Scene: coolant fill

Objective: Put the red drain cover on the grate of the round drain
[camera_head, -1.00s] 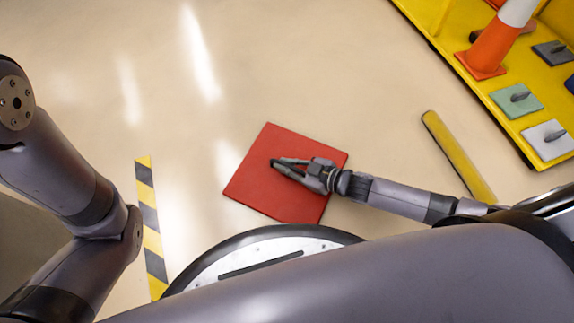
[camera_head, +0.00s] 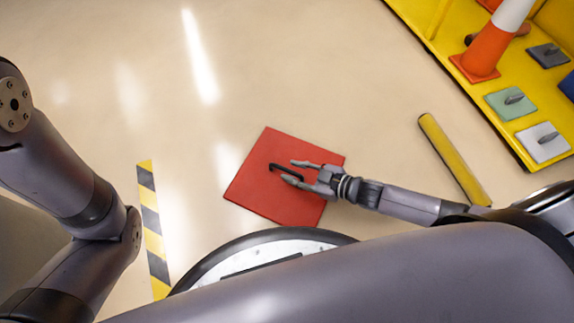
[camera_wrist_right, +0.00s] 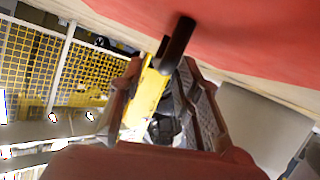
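The red drain cover (camera_head: 290,205) is a flat square panel lying on the floor in the head view. It also shows across the top of the wrist view (camera_wrist_right: 260,35). Its dark bar handle (camera_head: 276,168) is near its middle and shows in the wrist view (camera_wrist_right: 178,42). My right gripper (camera_head: 288,171) is over the cover, with its fingers spread apart around the handle's right part, holding nothing that I can see. The fingers also show apart in the wrist view (camera_wrist_right: 161,70). The round drain and its grate are not visible. My left gripper is out of view.
A yellow cart (camera_head: 435,45) at the top right carries an orange cone (camera_head: 487,52), a green plate (camera_head: 512,101) and a white plate (camera_head: 542,141). A yellow bar (camera_head: 453,158) lies right of the cover. A striped strip (camera_head: 152,225) lies left. Floor beyond the cover is clear.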

